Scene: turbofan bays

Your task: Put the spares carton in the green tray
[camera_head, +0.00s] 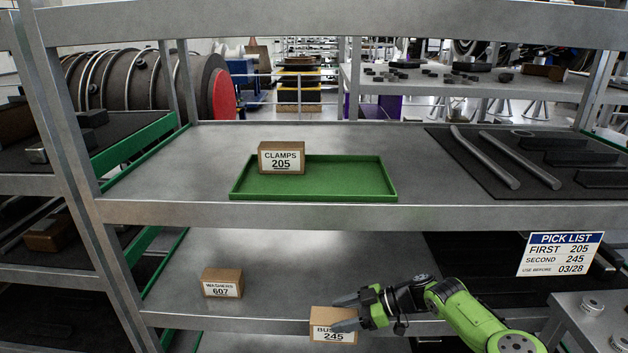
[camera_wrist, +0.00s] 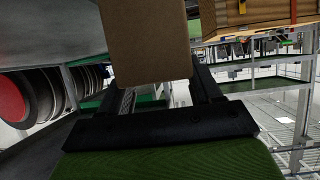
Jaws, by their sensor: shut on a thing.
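The green tray (camera_head: 350,190) lies on the upper shelf. A brown carton labelled CLAMPS 205 (camera_head: 281,158) stands upright at its back left. My gripper (camera_head: 347,312) is shut on a brown carton labelled "BUS…" 245 (camera_head: 332,336), partly covered by a finger, at the front edge of the lower shelf. In the wrist view this held carton (camera_wrist: 145,40) sits between the two dark fingers. A carton labelled WASHERS 607 (camera_head: 221,284) stands on the lower shelf to the left.
A pick list sign (camera_head: 560,254) reads FIRST 205, SECOND 245. A dark mat (camera_head: 470,165) with grey tubes lies right of the tray. The upper shelf's front rail (camera_head: 340,217) lies above my gripper. The tray's right part is clear.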

